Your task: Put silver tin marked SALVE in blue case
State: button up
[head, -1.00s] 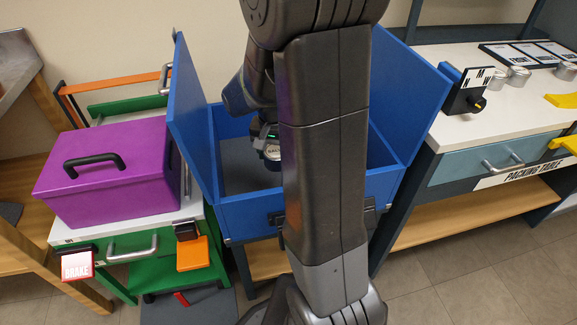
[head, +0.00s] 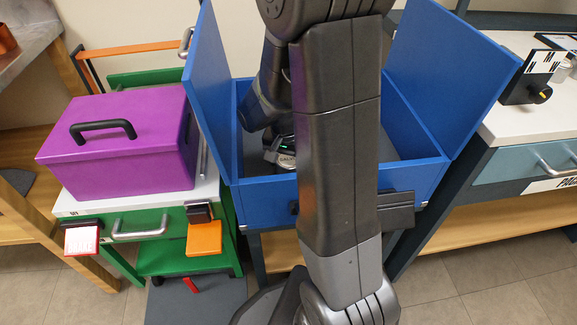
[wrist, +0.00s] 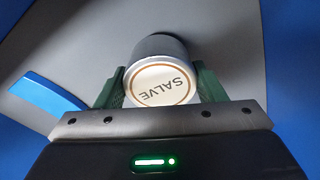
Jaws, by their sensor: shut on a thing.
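The silver tin marked SALVE (wrist: 160,82) is between the green fingers of my gripper (wrist: 158,86) in the wrist view, its white lid facing the camera. In the head view the tin (head: 287,161) shows just left of my arm, inside the open blue case (head: 262,205). My gripper (head: 277,154) is shut on the tin, low within the case walls. The case's grey floor (wrist: 225,45) lies beyond the tin in the wrist view. I cannot tell whether the tin touches the floor. My arm hides part of the case.
The case's two blue lid flaps (head: 450,75) stand open left and right. A purple box (head: 118,150) with a black handle sits on the white-topped green cabinet to the left. The packing table (head: 545,120) stands at the right.

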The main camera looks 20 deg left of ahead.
aim_at(286, 163)
jog(key=shift+f, duration=0.55)
jog(key=shift+f, duration=0.2)
jog(key=o, duration=1.1)
jog(key=r+p, duration=0.1)
jog(key=r, duration=0.3)
jog(key=s+r+p, duration=0.1)
jog(key=r, duration=0.3)
jog(key=r+p, duration=0.2)
jog(key=r, duration=0.2)
jog(key=shift+s+d, duration=0.1)
jog(key=shift+s, duration=0.1)
jog(key=shift+r, duration=0.15)
